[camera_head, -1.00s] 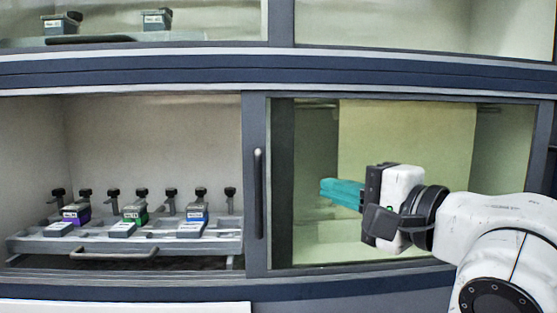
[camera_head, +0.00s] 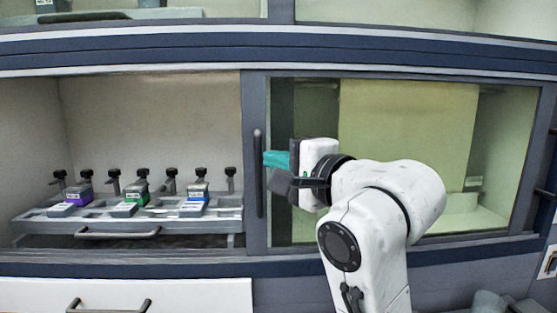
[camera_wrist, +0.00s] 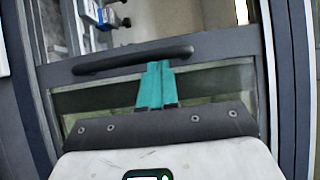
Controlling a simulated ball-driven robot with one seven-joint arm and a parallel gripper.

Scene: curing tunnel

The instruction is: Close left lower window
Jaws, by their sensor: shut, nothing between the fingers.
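The lower window is a sliding glass pane in a dark frame (camera_head: 255,215), standing over the right part of the lower opening. Its black vertical bar handle (camera_head: 258,175) is on the frame's left upright. The left part of the opening is uncovered. My gripper (camera_head: 266,159) has teal fingers, shut and empty, with their tips close to the right side of the handle. In the wrist view the handle (camera_wrist: 132,60) lies across the picture, and the shut fingertips (camera_wrist: 157,66) reach its edge. I cannot tell whether they touch it.
In the open left part, a grey tray (camera_head: 40,222) with a front handle holds several clamps and small coloured blocks. A white drawer (camera_head: 190,294) is below. An upper compartment with a tray (camera_head: 100,16) is above. My arm stands before the glass pane.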

